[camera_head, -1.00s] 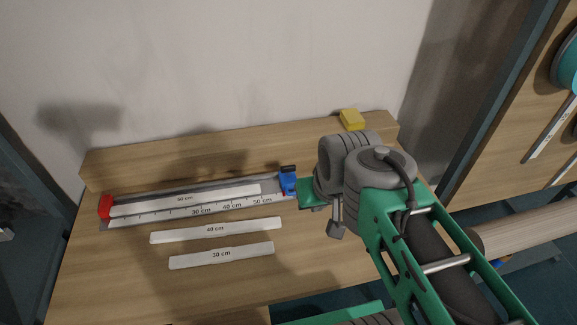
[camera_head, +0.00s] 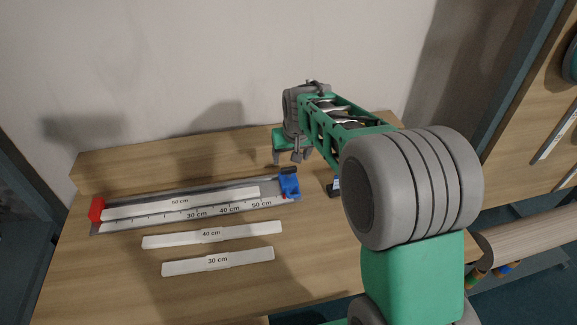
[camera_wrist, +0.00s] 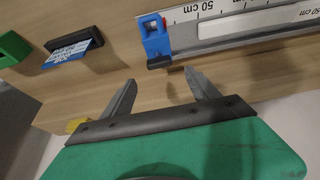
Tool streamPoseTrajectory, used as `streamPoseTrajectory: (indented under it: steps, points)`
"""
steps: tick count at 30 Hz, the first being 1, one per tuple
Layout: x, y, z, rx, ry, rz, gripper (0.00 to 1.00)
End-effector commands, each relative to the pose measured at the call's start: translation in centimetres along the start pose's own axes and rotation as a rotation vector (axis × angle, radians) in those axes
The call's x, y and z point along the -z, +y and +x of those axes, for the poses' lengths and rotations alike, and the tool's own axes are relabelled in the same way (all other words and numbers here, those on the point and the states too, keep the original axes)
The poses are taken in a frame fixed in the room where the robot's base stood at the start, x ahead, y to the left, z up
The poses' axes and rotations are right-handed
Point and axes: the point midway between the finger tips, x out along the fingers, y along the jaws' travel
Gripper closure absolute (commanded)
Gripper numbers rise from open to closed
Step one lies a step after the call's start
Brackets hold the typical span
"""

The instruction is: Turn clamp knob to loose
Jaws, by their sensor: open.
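A blue clamp (camera_head: 290,187) sits at the right end of a long metal ruler track (camera_head: 150,220), with a dark knob (camera_head: 289,171) on its back side. In the wrist view the blue clamp (camera_wrist: 156,36) and the dark knob (camera_wrist: 159,62) are near the top middle. My gripper (camera_wrist: 160,77) is open, its two grey fingers apart and nothing between them. The knob appears just beyond the fingertips, roughly in line with the gap; contact is not visible. In the head view my gripper (camera_head: 287,157) is behind and above the clamp.
A red end piece (camera_head: 97,209) is at the track's left end. A 50 cm strip (camera_head: 180,202) lies on the track; 40 cm (camera_head: 212,235) and 30 cm (camera_head: 218,261) strips lie in front. A black holder with a blue card (camera_wrist: 75,48) and a yellow block (camera_wrist: 76,125) are near.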

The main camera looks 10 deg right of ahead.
Motion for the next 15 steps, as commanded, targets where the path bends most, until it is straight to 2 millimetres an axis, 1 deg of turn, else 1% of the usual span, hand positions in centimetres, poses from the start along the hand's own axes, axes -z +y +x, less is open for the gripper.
streamPoseTrajectory:
  steps: [4, 9, 12, 15]
  points:
    - [-0.1, 0.1, 2.0, 0.0, -0.005, 0.001, 0.31]
    - [-0.2, 0.1, 5.4, -0.001, -0.005, 0.001, 0.31]
    - [-0.1, 0.1, 6.8, 0.0, -0.003, 0.001, 0.31]
    - [-0.1, 0.1, 7.5, 0.0, -0.002, 0.001, 0.31]
